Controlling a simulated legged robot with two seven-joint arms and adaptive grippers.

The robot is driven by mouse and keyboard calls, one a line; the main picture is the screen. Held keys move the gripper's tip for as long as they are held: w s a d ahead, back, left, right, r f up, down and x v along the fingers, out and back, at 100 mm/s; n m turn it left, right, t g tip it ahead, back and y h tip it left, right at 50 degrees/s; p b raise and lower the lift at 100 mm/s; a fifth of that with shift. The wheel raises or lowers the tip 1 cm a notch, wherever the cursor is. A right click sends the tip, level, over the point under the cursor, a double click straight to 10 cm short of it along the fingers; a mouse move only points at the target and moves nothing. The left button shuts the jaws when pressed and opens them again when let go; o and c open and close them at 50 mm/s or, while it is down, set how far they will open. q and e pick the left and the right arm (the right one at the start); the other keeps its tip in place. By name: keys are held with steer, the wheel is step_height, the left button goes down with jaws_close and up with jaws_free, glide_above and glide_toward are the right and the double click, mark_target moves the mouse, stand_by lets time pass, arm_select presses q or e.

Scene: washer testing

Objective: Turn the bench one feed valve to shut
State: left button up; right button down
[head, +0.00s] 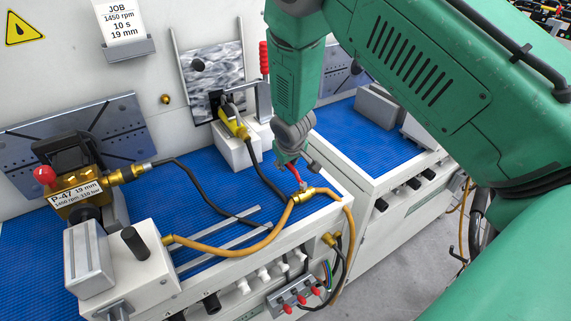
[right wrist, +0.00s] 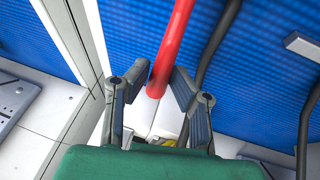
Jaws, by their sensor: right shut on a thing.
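The feed valve (head: 303,194) is a brass fitting in the tan hose at the front edge of bench one. Its red lever (head: 294,174) slants up and left from the brass body, at an angle to the hose. My right gripper (head: 289,160) is over the valve, shut on the red lever. In the right wrist view the red lever (right wrist: 172,45) runs down between the two dark fingers of the right gripper (right wrist: 153,88). My left gripper is not in view.
A brass pump labelled P-47 (head: 78,190) stands on the left of the blue bench mat (head: 200,205). A tan hose (head: 225,247) runs from the grey-white box to the valve. A red-handled clamp (head: 264,60) stands behind. A second bench (head: 375,160) is at right.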

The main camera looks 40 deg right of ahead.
stand_by(0.3)
steer(key=c, duration=1.4)
jaws_free()
steer(key=shift+d, duration=0.1)
steer(key=shift+r, duration=0.1)
steer(key=shift+s+r, duration=0.1)
steer(key=shift+r, duration=0.15)
steer(key=v, duration=1.1)
